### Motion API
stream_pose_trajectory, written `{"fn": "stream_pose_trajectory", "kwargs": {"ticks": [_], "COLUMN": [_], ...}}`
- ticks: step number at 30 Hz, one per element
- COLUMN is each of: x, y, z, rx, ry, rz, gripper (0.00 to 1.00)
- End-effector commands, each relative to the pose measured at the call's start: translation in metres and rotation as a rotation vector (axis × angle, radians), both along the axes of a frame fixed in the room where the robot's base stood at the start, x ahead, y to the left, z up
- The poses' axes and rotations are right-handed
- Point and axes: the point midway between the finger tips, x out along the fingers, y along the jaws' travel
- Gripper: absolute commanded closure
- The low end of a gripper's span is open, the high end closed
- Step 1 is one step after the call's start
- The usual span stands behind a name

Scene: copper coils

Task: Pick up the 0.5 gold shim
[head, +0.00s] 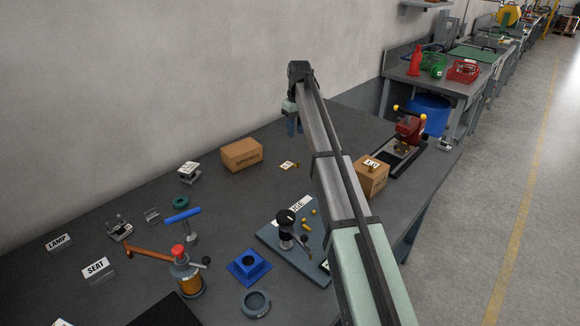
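The gripper is apart from both. The print is too small to read, so I cannot tell whether this is the 0.5 gold shim. Several small yellow pieces (306,226) lie by the gauge stand.
A cardboard box (242,154) stands left of the label, and another box (371,177) stands right of my arm. A dial gauge (287,222) stands on a blue-grey plate (270,237). A red machine (411,128) is at the right edge. Tools crowd the bench's front left.

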Motion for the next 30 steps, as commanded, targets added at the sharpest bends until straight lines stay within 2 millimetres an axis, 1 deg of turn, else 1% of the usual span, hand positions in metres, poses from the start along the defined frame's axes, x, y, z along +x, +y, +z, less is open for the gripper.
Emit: {"fn": "stream_pose_trajectory", "kwargs": {"ticks": [3, 7, 21, 27, 30], "x": [0.0027, 0.0037, 0.0025, 0.0022, 0.0022], "y": [-0.0021, -0.004, -0.0081, -0.008, -0.0079], "z": [0.0006, 0.0009, 0.0008, 0.0009, 0.0008], "rx": [-0.014, -0.025, -0.043, -0.039, -0.038], "ry": [-0.007, -0.012, -0.022, -0.029, -0.031], "rz": [0.214, 0.456, 1.333, 1.651, 1.757], "gripper": [0.65, 0.65, 0.65, 0.65, 0.65]}}
